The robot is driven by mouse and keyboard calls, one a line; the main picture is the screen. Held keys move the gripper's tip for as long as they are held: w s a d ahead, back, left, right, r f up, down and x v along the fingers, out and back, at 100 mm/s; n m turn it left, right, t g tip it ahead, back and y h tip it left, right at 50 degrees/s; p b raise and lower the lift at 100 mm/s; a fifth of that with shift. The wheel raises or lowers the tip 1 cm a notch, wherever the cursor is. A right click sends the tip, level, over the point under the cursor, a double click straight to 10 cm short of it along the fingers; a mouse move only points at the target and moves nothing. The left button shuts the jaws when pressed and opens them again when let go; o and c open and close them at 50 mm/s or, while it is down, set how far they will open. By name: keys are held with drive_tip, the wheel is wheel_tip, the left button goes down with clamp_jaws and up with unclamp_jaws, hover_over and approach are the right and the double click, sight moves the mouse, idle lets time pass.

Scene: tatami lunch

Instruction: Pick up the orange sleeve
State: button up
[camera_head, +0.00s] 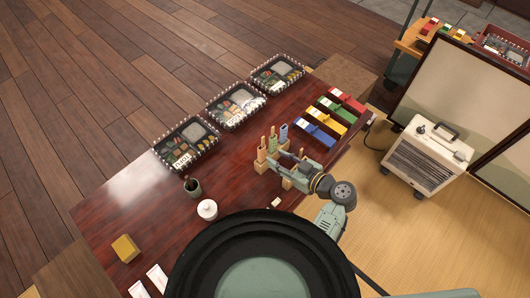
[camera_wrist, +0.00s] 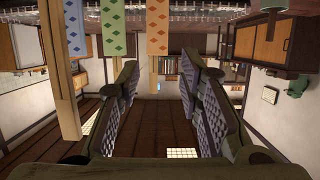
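The orange sleeve (camera_head: 262,154) stands upright in a small wooden holder (camera_head: 261,166) on the dark red table. In the wrist view, which looks upside down, the orange sleeve (camera_wrist: 157,28) comes in from the top edge with pale wood extending below it. My gripper (camera_head: 277,161) is beside the sleeve in the head view. In the wrist view my gripper (camera_wrist: 158,65) is open, with the orange sleeve lined up with the gap between its fingers. I see no contact. The exact distance is hard to tell.
A green sleeve (camera_head: 273,140) and a blue sleeve (camera_head: 283,132) stand close behind the orange one. A white lidded pot (camera_head: 207,209) and a dark cup (camera_head: 192,186) stand to the left. Bento boxes (camera_head: 236,107) line the far edge. Coloured boxes (camera_head: 333,117) lie at right.

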sight(263, 149)
drive_tip(key=x, duration=0.3)
drive_tip(key=shift+w+a+p, duration=0.15)
drive_tip(key=shift+a+p, duration=0.1)
drive_tip(key=shift+p, duration=0.05)
drive_tip(key=p+x, duration=0.2)
drive_tip(key=x, duration=0.3)
drive_tip(key=shift+w+d+r, duration=0.15)
drive_tip(key=shift+w+f, duration=0.2)
drive_tip(key=shift+c, duration=0.3)
drive_tip(key=c, duration=0.5)
